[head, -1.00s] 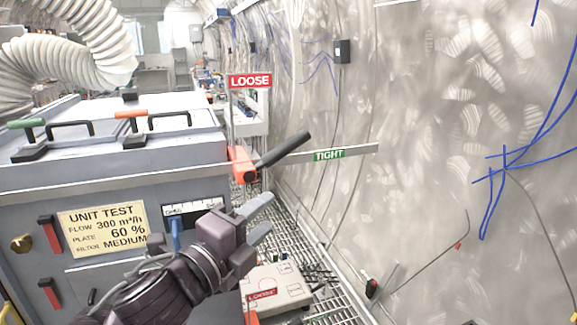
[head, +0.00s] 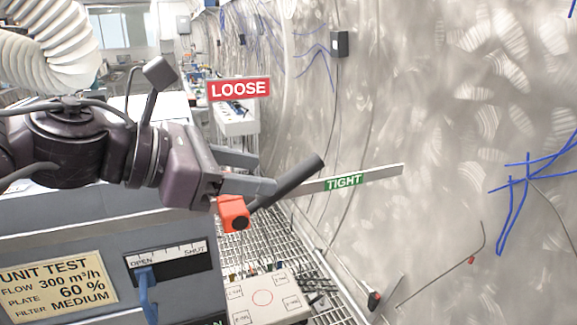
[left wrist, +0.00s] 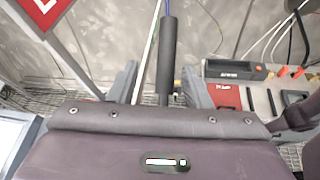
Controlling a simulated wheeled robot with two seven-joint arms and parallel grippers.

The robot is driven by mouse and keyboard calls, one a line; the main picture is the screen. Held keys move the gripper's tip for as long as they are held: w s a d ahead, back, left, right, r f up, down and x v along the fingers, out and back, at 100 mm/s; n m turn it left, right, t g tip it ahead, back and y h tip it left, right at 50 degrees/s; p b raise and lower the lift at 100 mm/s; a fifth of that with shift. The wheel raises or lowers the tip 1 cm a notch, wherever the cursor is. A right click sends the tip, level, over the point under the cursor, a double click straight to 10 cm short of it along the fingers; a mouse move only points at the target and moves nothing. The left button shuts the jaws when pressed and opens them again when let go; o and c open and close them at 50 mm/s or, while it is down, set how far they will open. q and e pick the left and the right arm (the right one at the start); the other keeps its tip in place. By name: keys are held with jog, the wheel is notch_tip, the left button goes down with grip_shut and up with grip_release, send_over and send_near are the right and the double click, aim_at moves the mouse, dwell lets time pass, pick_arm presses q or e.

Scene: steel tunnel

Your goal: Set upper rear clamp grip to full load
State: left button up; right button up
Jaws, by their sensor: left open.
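The upper rear clamp has an orange pivot block (head: 234,213) and a dark lever grip (head: 298,177) slanting up to the right. The lever lies just above the white arm with the green TIGHT label (head: 344,181), far from the red LOOSE sign (head: 239,88). My left gripper (head: 264,172) is open beside the lever, its lower finger overlapping the lever's base in the head view. In the left wrist view the dark grip (left wrist: 168,60) appears between the open fingers of my left gripper (left wrist: 161,76); contact cannot be told. My right gripper is not in view.
The grey cabinet with its UNIT TEST plate (head: 58,288) and blue OPEN/SHUT lever (head: 146,290) stands below my left arm. A white box (head: 266,297) sits at the bottom centre. The curved tunnel wall (head: 430,130) bounds the right side, with clear space before it.

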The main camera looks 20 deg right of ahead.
aim_at(283, 178)
pick_arm(q)
jog(key=p+x, duration=0.1)
jog(key=x, duration=0.1)
jog(key=shift+s+d, duration=0.1)
jog(key=shift+d, duration=0.25)
jog(key=shift+s+d+f+p, duration=0.1)
jog(key=shift+s+d+p, duration=0.2)
jog(key=shift+d, duration=0.25)
jog(key=shift+s+d+f+p, duration=0.1)
jog(key=shift+s+d+p, duration=0.15)
jog(key=shift+d, duration=0.3)
jog(key=shift+w+d+f, duration=0.5)
jog(key=shift+d, duration=0.3)
jog(key=shift+w+d+f+p, duration=0.15)
jog(key=shift+w+p, duration=0.1)
jog(key=shift+p, duration=0.05)
jog(key=shift+s, duration=0.15)
jog(key=shift+c, duration=1.3)
grip_shut()
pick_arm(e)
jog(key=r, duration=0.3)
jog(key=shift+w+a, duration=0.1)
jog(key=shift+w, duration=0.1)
